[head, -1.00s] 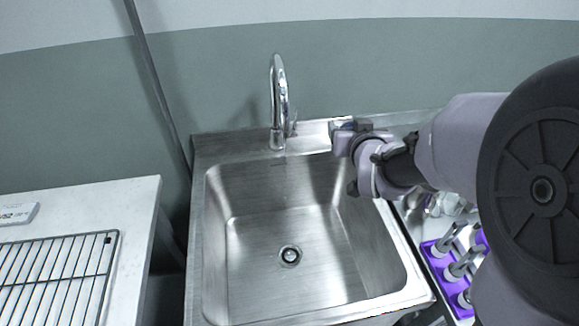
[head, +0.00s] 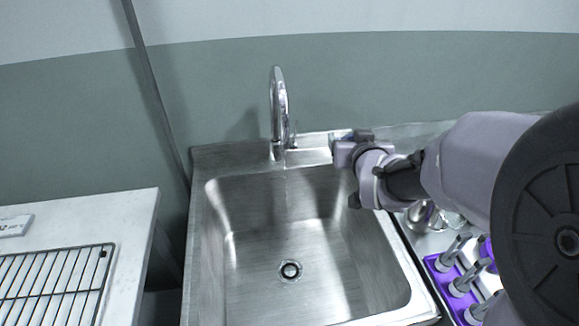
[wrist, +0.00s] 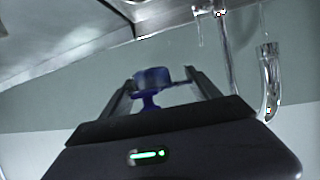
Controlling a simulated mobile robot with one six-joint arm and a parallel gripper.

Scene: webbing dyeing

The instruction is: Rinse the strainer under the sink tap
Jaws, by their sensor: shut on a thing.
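My gripper (head: 340,148) is above the sink's back right edge, to the right of the chrome tap (head: 278,105). In the wrist view its fingers (wrist: 160,88) are shut on a small dark blue piece (wrist: 151,78), apparently part of the strainer; no mesh can be made out. The tap's curved neck also shows upside down in the wrist view (wrist: 269,85), apart from the held piece. The steel sink (head: 215,250) looks empty, with a round drain (head: 290,270) in its floor. A faint streak below the spout may be water; I cannot be sure.
A white table with a wire rack (head: 50,285) stands at the left. Right of the sink is a counter with a purple holder (head: 445,280) of several grey-topped pieces and some shiny metalware (head: 425,215). The wall is close behind the tap.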

